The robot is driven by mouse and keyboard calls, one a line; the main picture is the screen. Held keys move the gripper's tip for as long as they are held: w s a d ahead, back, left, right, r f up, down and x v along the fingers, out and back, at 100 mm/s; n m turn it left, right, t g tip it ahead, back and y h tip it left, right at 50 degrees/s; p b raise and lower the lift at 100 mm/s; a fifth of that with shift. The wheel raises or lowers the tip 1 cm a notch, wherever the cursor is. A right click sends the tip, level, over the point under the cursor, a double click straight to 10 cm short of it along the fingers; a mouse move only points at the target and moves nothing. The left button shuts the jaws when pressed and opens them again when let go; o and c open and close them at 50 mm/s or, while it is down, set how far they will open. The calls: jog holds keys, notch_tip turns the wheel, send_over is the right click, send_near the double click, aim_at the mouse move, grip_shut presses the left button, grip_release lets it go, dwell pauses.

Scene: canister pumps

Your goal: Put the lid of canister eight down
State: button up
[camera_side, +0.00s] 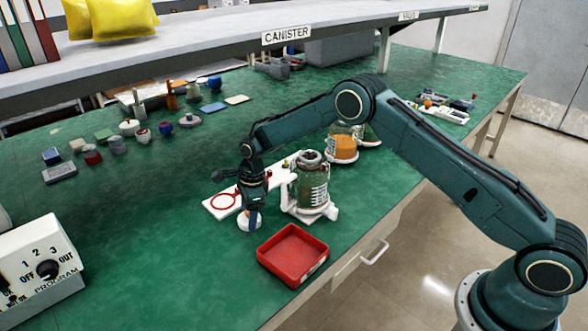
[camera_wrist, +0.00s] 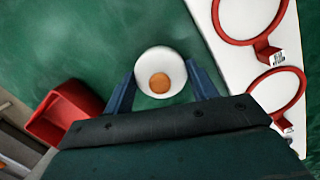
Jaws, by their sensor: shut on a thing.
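My gripper (camera_side: 254,214) points down at the near middle of the green table. It is shut on a round white lid (camera_side: 247,223), low over the table or on it; I cannot tell which. A glass canister (camera_side: 311,180) with a label stands in a white holder just right of my gripper. I cannot read a number on it.
A red tray (camera_side: 293,255) lies in front, near the table edge. A white board with red rings (camera_side: 222,202) lies left of my gripper and in the wrist view (camera_wrist: 232,60). A jar with orange contents (camera_side: 341,149) stands behind the canister. Green table left of the tray is clear.

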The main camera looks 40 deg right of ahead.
jog(key=shift+f, duration=0.2)
jog(key=o, duration=0.9)
jog(key=shift+o, duration=0.2)
jog(key=shift+r, duration=0.15)
notch_tip(320, 180, up, 12)
jog(key=d, duration=0.1)
jog(key=shift+s+d, duration=0.35)
